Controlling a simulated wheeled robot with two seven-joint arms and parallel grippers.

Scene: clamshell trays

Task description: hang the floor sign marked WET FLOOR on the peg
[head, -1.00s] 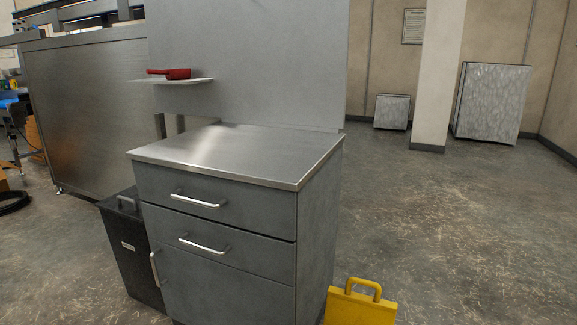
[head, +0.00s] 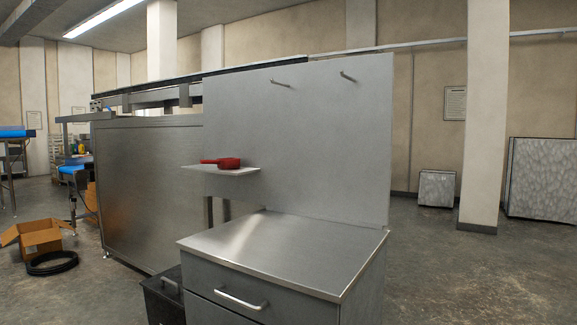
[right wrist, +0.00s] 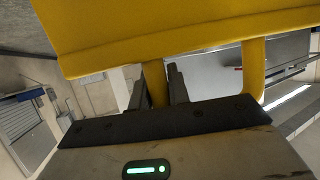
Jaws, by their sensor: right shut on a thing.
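Two metal pegs stick out near the top of the grey upright panel (head: 320,150) in the head view: a left peg (head: 280,84) and a right peg (head: 348,77). Both are bare. The yellow floor sign (right wrist: 170,35) fills the top of the right wrist view; no lettering shows on the part in sight. My right gripper (right wrist: 157,88) is shut on one leg of the sign's yellow handle (right wrist: 155,82), with a dark finger on each side. The head view shows neither gripper nor the sign. My left gripper is not in view.
A steel-topped drawer cabinet (head: 290,252) stands in front of the panel. A small shelf (head: 215,172) on the panel's left holds a red object (head: 222,162). A dark bin (head: 163,297) stands left of the cabinet. The floor to the right is open.

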